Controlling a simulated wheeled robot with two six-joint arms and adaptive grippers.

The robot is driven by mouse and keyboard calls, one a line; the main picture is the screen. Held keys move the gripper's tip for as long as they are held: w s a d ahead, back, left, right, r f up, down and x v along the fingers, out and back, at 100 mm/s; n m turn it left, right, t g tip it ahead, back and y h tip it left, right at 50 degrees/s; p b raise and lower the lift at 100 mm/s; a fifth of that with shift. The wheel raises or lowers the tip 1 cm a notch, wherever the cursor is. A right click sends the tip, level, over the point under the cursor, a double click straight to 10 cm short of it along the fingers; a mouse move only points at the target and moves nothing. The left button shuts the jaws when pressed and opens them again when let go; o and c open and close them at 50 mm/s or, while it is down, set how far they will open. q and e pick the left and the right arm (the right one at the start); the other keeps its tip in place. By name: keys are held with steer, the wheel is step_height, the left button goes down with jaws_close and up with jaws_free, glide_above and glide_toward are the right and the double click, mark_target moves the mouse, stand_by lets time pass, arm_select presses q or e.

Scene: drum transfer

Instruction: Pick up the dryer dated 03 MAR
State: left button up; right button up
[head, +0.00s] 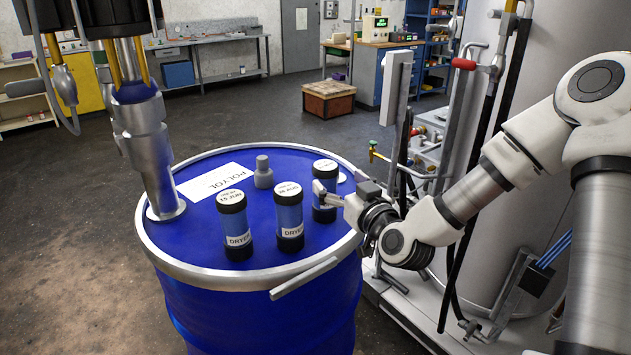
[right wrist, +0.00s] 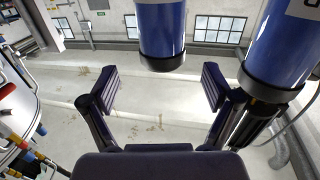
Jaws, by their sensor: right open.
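Three blue dryers with black caps stand upright on the blue drum (head: 205,254): a left dryer (head: 236,222), a middle dryer (head: 289,215) and a right dryer (head: 324,212). Their small date labels are too small to read surely. My right gripper (head: 322,192) is open at the right dryer, one finger overlapping it in the head view. In the right wrist view, one dryer (right wrist: 162,28) shows ahead between the open fingers (right wrist: 158,90), and another dryer (right wrist: 283,45) is close beyond the right finger. No grip on either shows. My left gripper is out of view.
A grey metal fitting (head: 149,150) stands in the drum's left side. A small grey plug (head: 263,172) and a white POLYOL label (head: 216,182) are behind the dryers. A large grey tank (head: 520,120) with hoses stands right of the drum. The drum top's front left is clear.

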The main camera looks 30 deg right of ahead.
mark_target(331, 178)
steer(key=shift+w+r, duration=0.3)
steer(key=shift+w, duration=0.25)
steer(key=w+p, duration=0.1)
steer(key=w, duration=0.1)
steer(key=w+f, duration=0.1)
steer(key=w, duration=0.1)
steer(key=shift+w+d+p, duration=0.15)
steer(key=shift+w+p, duration=0.2)
steer(key=shift+w+f, duration=0.1)
steer(key=shift+w, duration=0.25)
steer(key=shift+s, duration=0.25)
steer(key=shift+s+r, duration=0.15)
steer(key=shift+r, duration=0.05)
steer(key=c, duration=0.6)
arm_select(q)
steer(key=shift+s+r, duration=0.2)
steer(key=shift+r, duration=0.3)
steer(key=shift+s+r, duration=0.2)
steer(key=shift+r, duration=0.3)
arm_select(e)
steer(key=shift+f, duration=0.1)
steer(key=c, duration=0.8)
